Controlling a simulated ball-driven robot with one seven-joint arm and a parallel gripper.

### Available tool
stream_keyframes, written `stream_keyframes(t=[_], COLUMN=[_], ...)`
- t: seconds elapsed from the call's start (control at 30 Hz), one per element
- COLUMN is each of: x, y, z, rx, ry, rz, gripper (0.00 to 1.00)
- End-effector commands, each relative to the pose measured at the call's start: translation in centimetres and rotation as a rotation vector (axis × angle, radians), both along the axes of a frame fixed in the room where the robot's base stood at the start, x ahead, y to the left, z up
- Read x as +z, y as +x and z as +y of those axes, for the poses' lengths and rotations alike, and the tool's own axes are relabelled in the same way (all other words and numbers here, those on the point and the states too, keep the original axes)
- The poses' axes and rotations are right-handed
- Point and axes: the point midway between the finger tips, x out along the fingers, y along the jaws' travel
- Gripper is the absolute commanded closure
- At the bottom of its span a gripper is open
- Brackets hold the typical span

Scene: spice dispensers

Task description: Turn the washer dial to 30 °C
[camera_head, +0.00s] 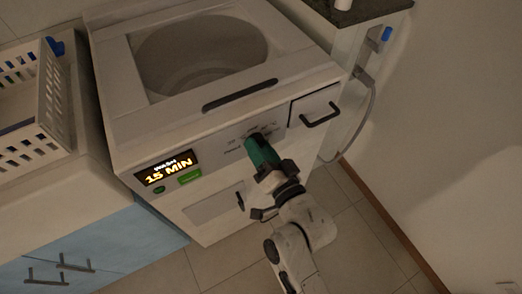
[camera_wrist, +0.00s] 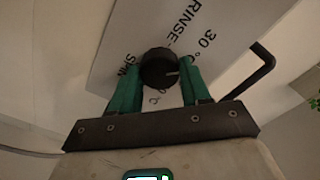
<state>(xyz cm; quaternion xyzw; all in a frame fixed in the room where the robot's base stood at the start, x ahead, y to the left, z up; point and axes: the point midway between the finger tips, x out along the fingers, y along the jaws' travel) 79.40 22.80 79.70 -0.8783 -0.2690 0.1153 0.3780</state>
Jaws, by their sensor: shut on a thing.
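The washer (camera_head: 215,110) stands in the middle of the head view, its front panel facing my arm. The dial (camera_wrist: 156,66) is a round black knob with a small white mark pointing right in the wrist view. Around it the panel shows printed labels, among them "RINSE", "SPIN" and "30 °", the last to the upper right of the knob. My gripper (camera_wrist: 159,76) has its green fingers on either side of the knob, shut on it. In the head view my gripper (camera_head: 261,150) is at the panel and its fingers hide the dial.
The washer display (camera_head: 167,168) reads "WASH 15 MIN", with a green button (camera_head: 190,178) beside it. A black handle (camera_head: 320,116) sits to the right of the dial. A white basket (camera_head: 57,100) stands on the left counter. Open floor lies to the right.

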Motion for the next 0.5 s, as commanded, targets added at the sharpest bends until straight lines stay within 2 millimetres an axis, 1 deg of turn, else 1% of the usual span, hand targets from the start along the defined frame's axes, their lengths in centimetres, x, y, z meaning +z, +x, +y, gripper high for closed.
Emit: stream_keyframes(t=[0.03, 0.2, 0.5], x=[-0.29, -0.24, -0.2], y=[-0.04, -0.04, -0.04], z=[0.01, -0.02, -0.01], rx=[0.001, 0.0, 0.001], ry=[-0.019, -0.07, -0.098], rz=[-0.009, -0.042, -0.06], gripper=[0.84, 0.84, 0.84])
